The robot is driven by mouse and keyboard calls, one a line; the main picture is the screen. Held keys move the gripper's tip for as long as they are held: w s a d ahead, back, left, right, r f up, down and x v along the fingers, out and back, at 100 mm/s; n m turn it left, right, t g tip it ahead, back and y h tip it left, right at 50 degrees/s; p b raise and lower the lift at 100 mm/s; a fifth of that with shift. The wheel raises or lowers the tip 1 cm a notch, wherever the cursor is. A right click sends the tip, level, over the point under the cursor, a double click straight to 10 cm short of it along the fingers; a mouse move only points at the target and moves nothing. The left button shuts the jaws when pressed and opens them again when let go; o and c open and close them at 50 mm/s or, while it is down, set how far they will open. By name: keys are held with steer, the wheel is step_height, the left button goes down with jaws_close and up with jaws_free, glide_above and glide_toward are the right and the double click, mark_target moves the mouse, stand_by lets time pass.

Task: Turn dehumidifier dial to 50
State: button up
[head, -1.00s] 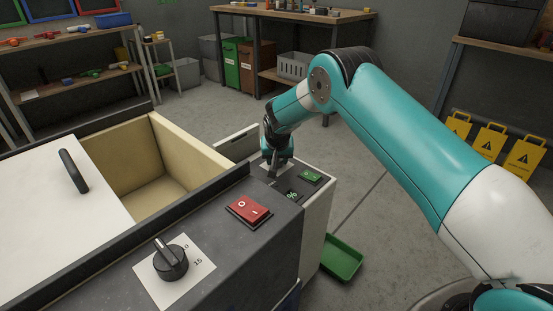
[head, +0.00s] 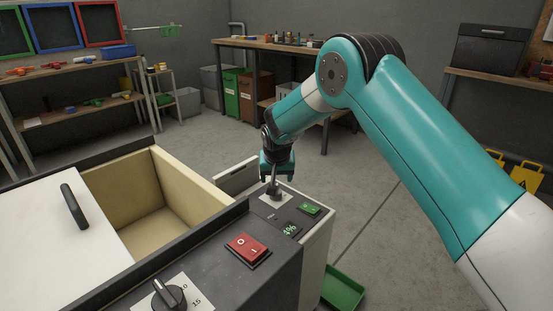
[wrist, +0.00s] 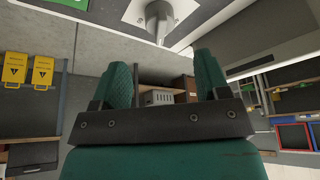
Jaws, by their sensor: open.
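The dehumidifier dial (head: 274,190) is a small grey knob on a white plate at the far end of the dark panel. Its scale marks are too small to read. A small display (head: 290,230) beside it shows green digits with a percent sign, partly unreadable. My gripper (head: 277,172) is just above and behind the dial, pointing down. In the wrist view my open fingers (wrist: 164,76) have nothing between them. The dial (wrist: 162,18) shows there at the top edge, beyond the fingertips and apart from them.
A green switch (head: 310,208) and a red rocker switch (head: 247,248) sit close by on the panel. A second black dial (head: 170,295) is at the near end. An open cream bin (head: 160,200) lies left. A green tray (head: 343,287) is on the floor at right.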

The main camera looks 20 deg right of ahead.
steer(key=v, duration=0.8)
steer(key=shift+p, duration=0.35)
steer(key=shift+s, duration=0.1)
